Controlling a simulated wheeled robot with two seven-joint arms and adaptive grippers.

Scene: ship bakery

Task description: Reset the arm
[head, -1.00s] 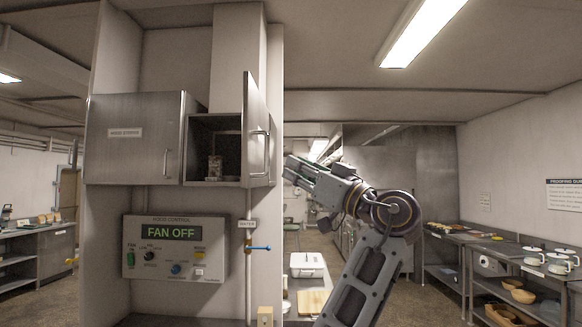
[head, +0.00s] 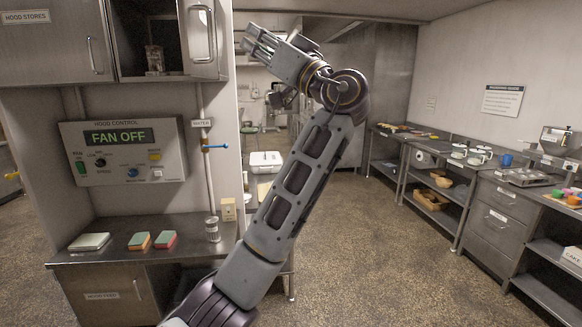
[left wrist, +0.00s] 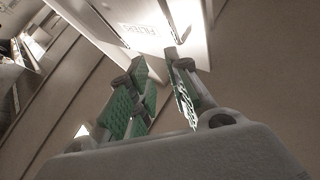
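My left arm rises from the bottom of the head view across the middle. Its gripper (head: 259,38) is raised at the upper centre, fingers pointing left, beside the open hood cupboard (head: 152,50). In the left wrist view the green-padded fingers (left wrist: 158,88) stand apart with nothing between them. A white panel with a label (left wrist: 140,30) lies beyond the fingertips. My right gripper is not in view.
The hood control panel (head: 125,150) reads FAN OFF. Below it, a steel counter (head: 120,262) holds sponges (head: 152,241) and a shaker (head: 212,230). A steel side bench (head: 495,178) with mugs stands at the right. Open floor lies between.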

